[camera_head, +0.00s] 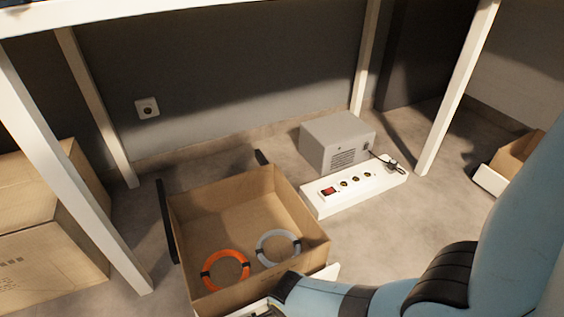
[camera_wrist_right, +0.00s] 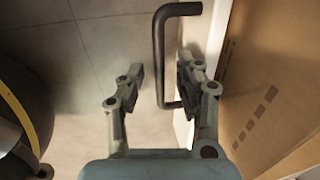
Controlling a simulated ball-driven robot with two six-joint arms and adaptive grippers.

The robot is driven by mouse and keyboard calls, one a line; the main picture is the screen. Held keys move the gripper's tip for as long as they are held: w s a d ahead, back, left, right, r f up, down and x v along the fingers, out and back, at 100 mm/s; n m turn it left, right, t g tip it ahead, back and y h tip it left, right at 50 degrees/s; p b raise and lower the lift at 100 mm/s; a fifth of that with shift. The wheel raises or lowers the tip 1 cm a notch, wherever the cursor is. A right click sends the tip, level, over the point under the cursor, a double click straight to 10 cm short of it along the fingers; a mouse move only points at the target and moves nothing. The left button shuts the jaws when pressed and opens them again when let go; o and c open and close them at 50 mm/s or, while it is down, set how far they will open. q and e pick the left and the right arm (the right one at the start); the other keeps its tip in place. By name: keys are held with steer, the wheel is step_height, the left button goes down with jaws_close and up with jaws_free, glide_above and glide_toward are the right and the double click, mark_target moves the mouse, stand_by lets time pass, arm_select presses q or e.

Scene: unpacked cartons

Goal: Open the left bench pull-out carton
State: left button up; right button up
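The pull-out carton (camera_head: 190,204) is an open-topped brown cardboard box on the floor under the bench. It stands forward of two dark rail pieces (camera_head: 167,222), and an orange ring (camera_head: 209,283) and a grey ring (camera_head: 264,257) lie inside. A white front panel (camera_head: 331,272) shows partly at its near side. In the right wrist view, a dark bar handle (camera_wrist_right: 158,30) stands off the white panel beside cardboard (camera_wrist_right: 262,95). My right gripper (camera_wrist_right: 160,66) is open, with one finger on each side of the handle. My left gripper is not in view.
A grey metal box (camera_head: 337,140) and a white power strip (camera_head: 357,190) are right of the carton. A closed carton (camera_head: 45,240) stands left, behind a white bench leg (camera_head: 75,175). Another carton (camera_head: 512,160) is at far right. Bare floor lies between.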

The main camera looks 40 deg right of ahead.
steer(key=shift+r, duration=0.1)
step_height(320, 180, up, 12)
steer(key=s, duration=0.2)
steer(key=shift+a+f, duration=0.2)
steer(key=shift+a, duration=0.1)
stand_by(0.6)
